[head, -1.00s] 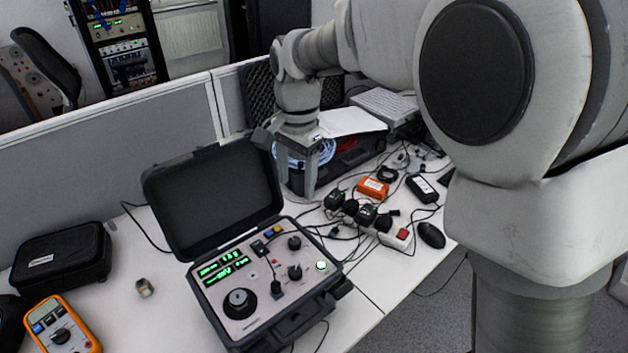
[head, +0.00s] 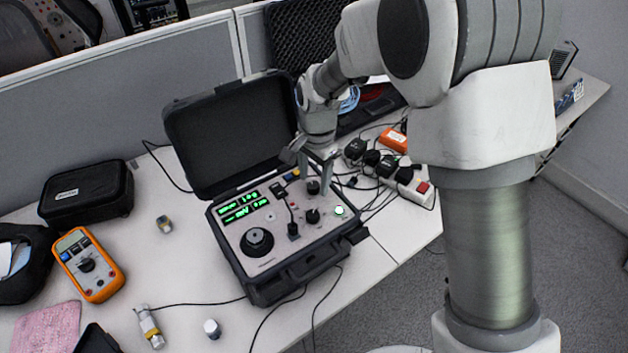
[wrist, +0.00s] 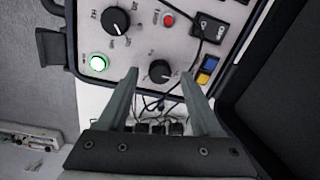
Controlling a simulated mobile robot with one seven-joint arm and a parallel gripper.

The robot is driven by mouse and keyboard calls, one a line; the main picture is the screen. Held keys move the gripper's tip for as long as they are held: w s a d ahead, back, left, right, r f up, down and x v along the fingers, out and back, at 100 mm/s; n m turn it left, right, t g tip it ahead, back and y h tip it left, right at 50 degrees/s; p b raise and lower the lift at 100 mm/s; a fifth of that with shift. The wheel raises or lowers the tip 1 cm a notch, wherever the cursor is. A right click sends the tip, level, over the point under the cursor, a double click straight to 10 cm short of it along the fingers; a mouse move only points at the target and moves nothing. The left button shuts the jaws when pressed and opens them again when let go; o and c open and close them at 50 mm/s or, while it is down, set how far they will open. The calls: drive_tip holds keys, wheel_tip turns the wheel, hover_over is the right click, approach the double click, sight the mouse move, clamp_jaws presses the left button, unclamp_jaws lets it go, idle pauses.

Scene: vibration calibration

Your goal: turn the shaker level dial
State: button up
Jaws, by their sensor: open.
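The shaker unit (head: 241,264) is an open black case with a light panel on the table. I cannot tell which is the level dial. My gripper (head: 316,182) is open and points down at the back knob. In the wrist view, that knob (wrist: 160,71) lies between my fingertips (wrist: 160,73), and the middle knob (wrist: 116,21) is to the upper left. I cannot tell whether the fingers touch the knob.
A green-lit button (head: 339,211), green displays (head: 240,205) and a plugged cable (head: 292,228) share the panel. The raised lid (head: 225,125) stands behind. A power strip (head: 408,184) with adapters is at right.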

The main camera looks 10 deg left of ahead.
drive_tip(key=shift+f, duration=0.5)
drive_tip(key=shift+c, duration=0.2)
clamp_jaws()
